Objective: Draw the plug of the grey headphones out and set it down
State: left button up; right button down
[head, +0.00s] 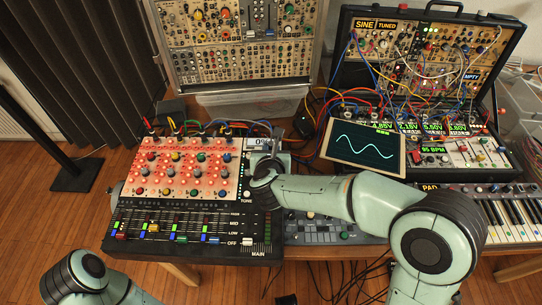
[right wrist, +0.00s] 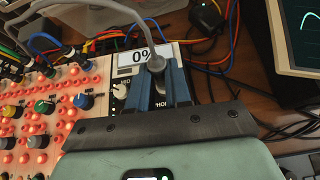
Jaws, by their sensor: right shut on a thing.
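The grey plug (right wrist: 156,63) of the headphones stands between the two blue fingers of my right gripper (right wrist: 157,80) in the right wrist view, and the jaws are shut on it. Its grey cable (right wrist: 122,10) loops up and to the left. Below it, the panel of the red-and-black mixer (right wrist: 110,88) shows a label partly hidden by the fingers. I cannot tell whether the plug's tip is in a socket. In the head view my right gripper (head: 263,168) is over the mixer's right edge, mostly hidden by my arm. The headphones are not seen.
The mixer (head: 150,215) bears knobs, faders and several cables at its back. A tablet with a waveform (head: 362,145) leans to the right, before an open synth case (head: 440,60). A keyboard (head: 510,212) stands at the right. Loose cables lie behind the mixer.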

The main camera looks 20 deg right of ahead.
jog(key=shift+r+p, duration=1.1)
jog(key=shift+r, duration=0.65)
